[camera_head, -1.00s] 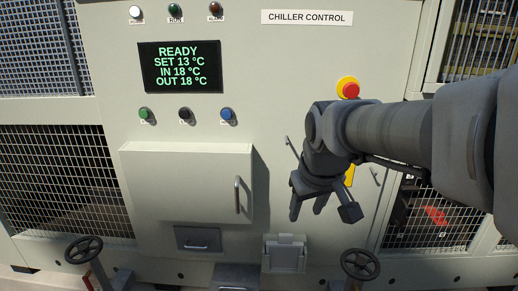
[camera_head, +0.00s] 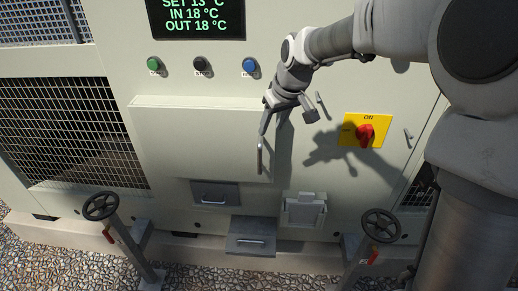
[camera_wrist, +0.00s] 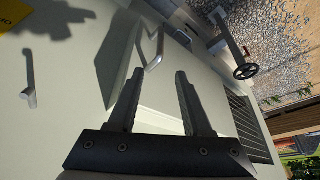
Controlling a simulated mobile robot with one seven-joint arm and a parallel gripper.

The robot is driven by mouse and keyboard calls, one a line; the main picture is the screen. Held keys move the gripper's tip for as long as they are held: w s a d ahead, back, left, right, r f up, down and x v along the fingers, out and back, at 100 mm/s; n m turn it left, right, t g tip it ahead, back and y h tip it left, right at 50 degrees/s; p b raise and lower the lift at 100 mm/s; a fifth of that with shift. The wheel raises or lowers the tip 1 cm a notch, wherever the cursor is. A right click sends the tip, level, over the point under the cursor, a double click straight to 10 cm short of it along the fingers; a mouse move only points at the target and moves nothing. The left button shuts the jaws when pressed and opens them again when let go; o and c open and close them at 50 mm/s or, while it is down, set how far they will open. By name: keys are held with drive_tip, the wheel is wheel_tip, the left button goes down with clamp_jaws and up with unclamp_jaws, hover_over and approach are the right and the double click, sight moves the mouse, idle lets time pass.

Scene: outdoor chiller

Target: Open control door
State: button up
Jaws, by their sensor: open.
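The control door (camera_head: 190,140) is a raised pale panel on the chiller front in the head view, and it looks closed. Its vertical bar handle (camera_head: 260,157) is near its right edge. My gripper (camera_head: 274,126) is open and empty, just above the handle's upper end. In the wrist view my gripper's two fingers (camera_wrist: 154,92) point toward the handle (camera_wrist: 153,49), which lies ahead of and apart from the fingertips. The pale door face (camera_wrist: 165,100) shows between the fingers.
A red rotary switch (camera_head: 366,133) on a yellow plate is right of my gripper. Buttons (camera_head: 201,65) and a display (camera_head: 197,16) are above the door.

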sight(261, 153)
drive_tip(key=x, duration=1.6)
drive_tip(key=shift+w+f, duration=0.15)
clamp_jaws()
idle(0.8)
